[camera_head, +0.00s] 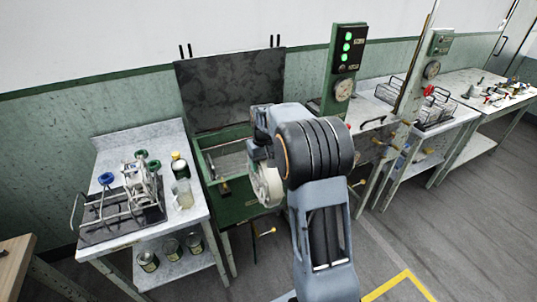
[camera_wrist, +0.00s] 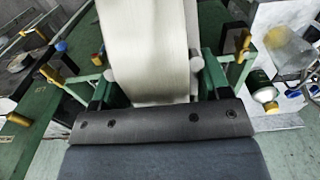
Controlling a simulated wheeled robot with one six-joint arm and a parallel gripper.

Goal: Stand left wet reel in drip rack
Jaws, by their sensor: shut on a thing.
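A cream-white reel (camera_wrist: 150,45) is between the two green-and-black fingers of my gripper (camera_wrist: 157,78) in the wrist view, its pale hub ends against them. In the head view the reel (camera_head: 267,186) hangs beside my wrist, over the front of the open green basin (camera_head: 240,209). My arm hides part of the reel and basin, and the fingertips are hidden there. A dark tray with a wire frame (camera_head: 98,234) lies on the left table. Wire racks (camera_head: 436,110) stand on the benches at right. I cannot tell which is the drip rack.
The left table (camera_head: 105,150) also holds a metal fixture with green knobs (camera_head: 141,180), a clear beaker (camera_head: 184,193) and a dark bottle (camera_head: 179,165). Cans (camera_head: 148,260) stand on its lower shelf. A control box with green lights (camera_head: 346,48) rises behind my arm. Floor at right is open.

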